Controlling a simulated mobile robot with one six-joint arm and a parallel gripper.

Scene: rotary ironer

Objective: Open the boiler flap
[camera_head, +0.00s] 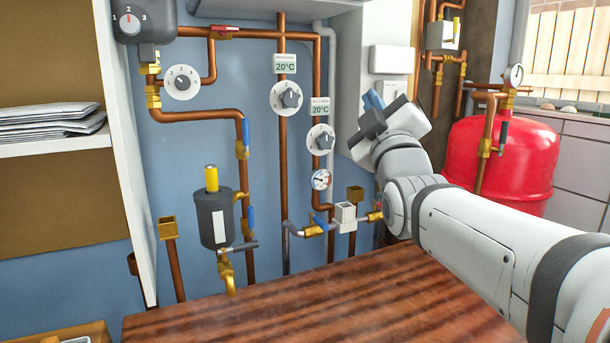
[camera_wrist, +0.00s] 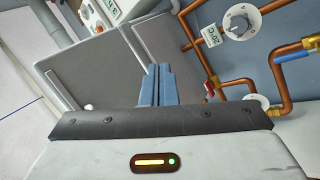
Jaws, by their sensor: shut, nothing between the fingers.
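A white wall-mounted housing (camera_head: 378,25), which may be the boiler, stands right of the copper pipes in the head view. Its lower part is partly hidden behind my arm. My gripper (camera_head: 373,100) is in front of this lower part, with its blue fingertips pointing up and left. In the wrist view my gripper (camera_wrist: 158,72) is shut and empty, its two blue fingers together. Beyond them is a flat grey panel (camera_wrist: 85,75) with a pale edge along its right side. It may be the flap; I cannot tell whether it is open or touching the fingers.
Copper pipes with dials (camera_head: 290,97) and blue-handled valves run on the blue wall to the left. A dial (camera_wrist: 240,20) and pipes are right of the fingers in the wrist view. A red tank (camera_head: 530,150) stands behind my arm. A wooden top (camera_head: 300,310) lies below.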

